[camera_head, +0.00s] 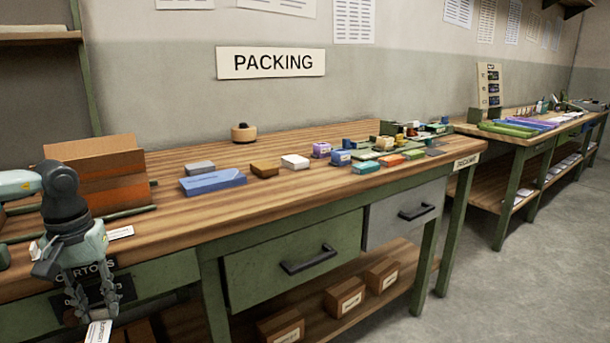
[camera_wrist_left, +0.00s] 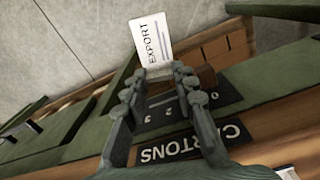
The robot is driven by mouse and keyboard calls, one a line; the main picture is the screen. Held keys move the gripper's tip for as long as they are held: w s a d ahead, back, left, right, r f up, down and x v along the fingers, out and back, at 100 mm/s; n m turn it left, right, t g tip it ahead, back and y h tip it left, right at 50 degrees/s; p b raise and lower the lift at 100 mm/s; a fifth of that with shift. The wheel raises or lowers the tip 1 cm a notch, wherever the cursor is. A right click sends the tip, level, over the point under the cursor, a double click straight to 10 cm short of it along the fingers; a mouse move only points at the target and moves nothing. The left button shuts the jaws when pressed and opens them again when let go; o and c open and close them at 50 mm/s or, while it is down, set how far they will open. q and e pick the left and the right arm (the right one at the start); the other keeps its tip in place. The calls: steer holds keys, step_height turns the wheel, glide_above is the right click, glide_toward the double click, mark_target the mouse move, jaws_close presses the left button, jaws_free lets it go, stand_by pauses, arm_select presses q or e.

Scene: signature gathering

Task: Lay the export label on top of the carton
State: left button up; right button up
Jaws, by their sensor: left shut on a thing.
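My left gripper (camera_head: 92,314) is at the lower left of the head view, in front of the bench's front edge. It is shut on the export label (camera_head: 98,332), a white card that sticks out past the fingertips. In the left wrist view the gripper (camera_wrist_left: 160,72) pinches the label (camera_wrist_left: 152,40) by its near end, and "EXPORT" is readable. Brown cartons (camera_wrist_left: 222,45) show behind the label there, partly hidden by green bench parts. In the head view, labelled brown cartons (camera_head: 345,298) stand on the lower shelf. I cannot tell which carton is the task's. My right gripper is not in view.
The packing bench (camera_head: 215,222) carries a blue box (camera_head: 213,182), several small coloured boxes, and upright brown cardboard (camera_head: 100,180) at the left. A dark "CARTONS" sign (camera_wrist_left: 190,143) is on the bench front near the gripper. Closed drawers (camera_head: 293,255) lie right; the floor (camera_head: 510,285) is clear.

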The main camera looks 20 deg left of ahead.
arm_select(q)
steer(key=shift+s+d+f, duration=0.15)
steer(key=shift+f, duration=0.25)
steer(key=shift+d+f, duration=0.1)
steer(key=shift+d, duration=0.05)
